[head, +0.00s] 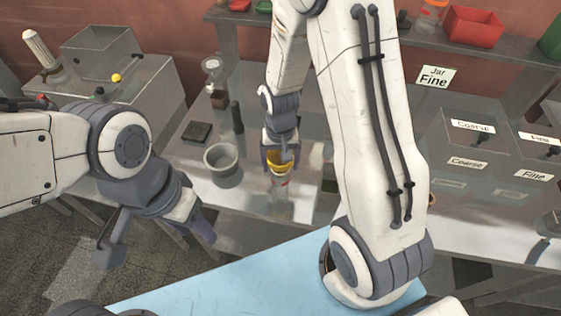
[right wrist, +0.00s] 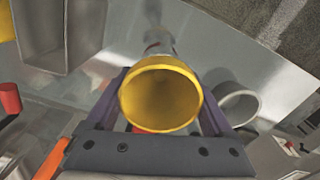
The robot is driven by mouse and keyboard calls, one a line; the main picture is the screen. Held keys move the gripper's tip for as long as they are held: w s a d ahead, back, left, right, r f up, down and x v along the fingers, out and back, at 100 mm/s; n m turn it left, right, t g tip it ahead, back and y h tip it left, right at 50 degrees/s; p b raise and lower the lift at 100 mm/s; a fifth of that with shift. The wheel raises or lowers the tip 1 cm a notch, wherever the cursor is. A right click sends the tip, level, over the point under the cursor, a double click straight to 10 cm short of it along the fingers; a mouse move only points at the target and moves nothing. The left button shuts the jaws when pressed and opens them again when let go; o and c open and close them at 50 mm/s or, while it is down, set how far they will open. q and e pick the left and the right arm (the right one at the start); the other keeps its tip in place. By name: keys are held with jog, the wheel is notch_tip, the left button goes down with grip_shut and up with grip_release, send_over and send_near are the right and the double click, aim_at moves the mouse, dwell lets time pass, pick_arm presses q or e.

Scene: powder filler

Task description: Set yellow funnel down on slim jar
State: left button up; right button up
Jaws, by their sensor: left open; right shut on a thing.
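The yellow funnel (head: 283,167) is between the fingers of my right gripper (head: 279,157), which is shut on it. In the right wrist view the funnel (right wrist: 160,97) shows its wide round mouth, with a finger on each side. The slim jar (head: 279,198), clear with a reddish mark, appears upright just below the funnel in the head view. I cannot tell whether funnel and jar touch, because the spout is hidden. My left gripper (head: 155,243) is open and empty, low at the left, away from the jar.
A grey bowl (head: 221,160) stands left of the jar on the metal table. A dark flat block (head: 196,132) and a dark upright cylinder (head: 237,117) lie behind it. Bins labelled Coarse and Fine (head: 470,140) are at the right. A red bin (head: 472,27) sits on the back shelf.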

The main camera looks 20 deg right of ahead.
jog(key=shift+f, duration=0.25)
dwell(0.4)
jog(key=o, duration=1.1)
jog(key=shift+w+r, duration=0.1)
jog(key=shift+r, duration=0.5)
notch_tip(320, 180, up, 9)
jog(key=shift+r+b, duration=0.2)
jog(key=shift+b, duration=0.7)
jog(key=s+a+n+b, duration=0.1)
jog(key=s+a+n, duration=0.2)
jog(key=s, duration=0.3)
jog(key=s+a+n+b, duration=0.2)
jog(key=s+a+n, duration=0.2)
jog(key=s+a, duration=0.1)
jog(key=s+a+n+y+b, duration=0.1)
jog(key=s+a+n, duration=0.2)
jog(key=s, duration=0.4)
jog(key=shift+s+a+r+n+b, duration=0.1)
jog(key=shift+s+a+n+b, duration=0.1)
jog(key=shift+a, duration=0.2)
jog(key=shift+s+a+r+n+b, duration=0.1)
jog(key=shift+s+a+n+b, duration=0.1)
jog(key=shift+a, duration=0.2)
